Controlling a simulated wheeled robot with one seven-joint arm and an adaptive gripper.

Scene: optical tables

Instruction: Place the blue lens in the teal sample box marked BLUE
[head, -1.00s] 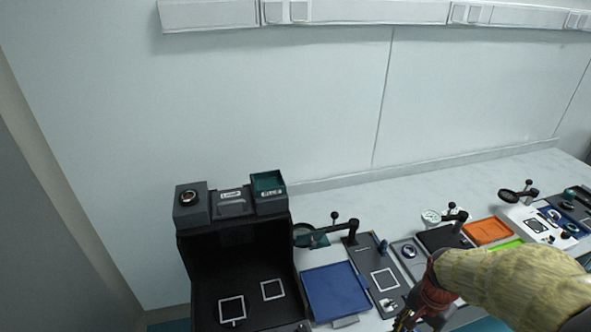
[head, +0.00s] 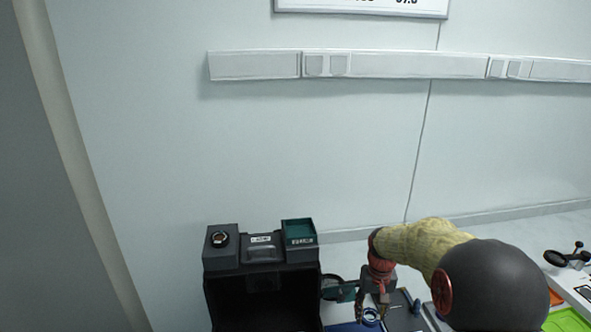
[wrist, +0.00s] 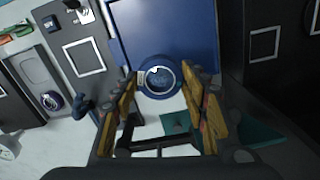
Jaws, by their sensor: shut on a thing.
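The blue lens (wrist: 158,78) is a round piece with a blue rim and a clear centre. My gripper (wrist: 159,75) is shut on it, with one finger on each side. In the head view my gripper (head: 375,308) points down with the lens (head: 371,316) low between its fingers, right of the black cabinet. The teal sample box (head: 299,232) stands on the cabinet's top right, open upward, with a label on its front that reads BLUE. My gripper is to the right of this box and lower in the picture.
The black cabinet (head: 262,290) also carries a grey block with a round dark part (head: 220,240) and a labelled grey holder (head: 262,247). A blue tray (wrist: 190,30) lies below the lens in the wrist view.

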